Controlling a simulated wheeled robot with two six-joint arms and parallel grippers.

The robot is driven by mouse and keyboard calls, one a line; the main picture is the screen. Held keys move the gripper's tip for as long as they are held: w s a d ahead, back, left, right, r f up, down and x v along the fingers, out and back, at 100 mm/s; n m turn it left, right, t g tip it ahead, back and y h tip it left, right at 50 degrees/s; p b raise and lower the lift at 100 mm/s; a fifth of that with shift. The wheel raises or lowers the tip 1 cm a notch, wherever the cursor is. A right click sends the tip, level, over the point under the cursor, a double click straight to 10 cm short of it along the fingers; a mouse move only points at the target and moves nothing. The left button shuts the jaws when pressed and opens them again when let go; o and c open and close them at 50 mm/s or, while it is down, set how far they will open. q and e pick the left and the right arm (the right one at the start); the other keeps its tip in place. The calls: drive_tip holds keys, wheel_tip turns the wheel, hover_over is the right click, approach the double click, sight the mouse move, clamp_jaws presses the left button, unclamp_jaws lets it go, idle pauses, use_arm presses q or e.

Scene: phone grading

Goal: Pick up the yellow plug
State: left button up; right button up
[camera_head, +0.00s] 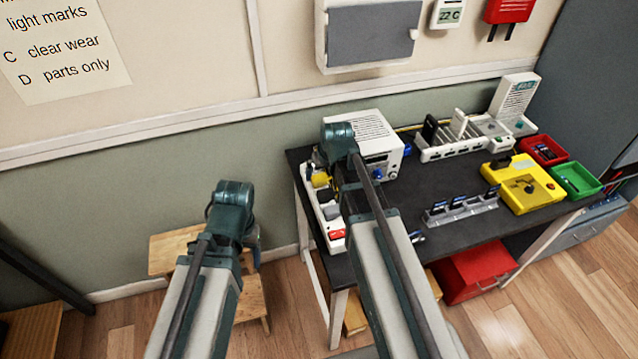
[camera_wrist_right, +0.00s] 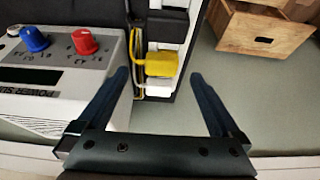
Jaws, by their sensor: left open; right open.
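The yellow plug (camera_wrist_right: 160,64) sits in a power strip in the right wrist view, with its yellow cable running to the left. In the head view the yellow plug (camera_head: 321,180) shows at the table's left edge, partly behind my right arm. My right gripper (camera_wrist_right: 160,74) is open, with one finger on each side of the yellow plug in the picture; I cannot tell how far above it the fingertips are. My left gripper (camera_head: 234,200) is off the table to the left, above a wooden stool; its fingers are mostly hidden.
A white plug (camera_wrist_right: 158,87) is just below the yellow one. A white device (camera_wrist_right: 55,80) with blue and red knobs stands close to the left finger. The power strip (camera_head: 332,214) lies along the table's left edge. A wooden stool (camera_head: 165,250) stands on the floor.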

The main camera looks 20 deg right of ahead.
sight(320, 179)
drive_tip(key=b+x, duration=0.4)
drive_tip(key=x, duration=0.1)
drive_tip(key=shift+w+a+f, duration=0.1)
drive_tip(key=shift+a, duration=0.05)
clamp_jaws()
idle(0.4)
wheel_tip(320, 179, up, 10)
drive_tip(key=p, duration=0.9)
drive_tip(key=shift+p, duration=0.4)
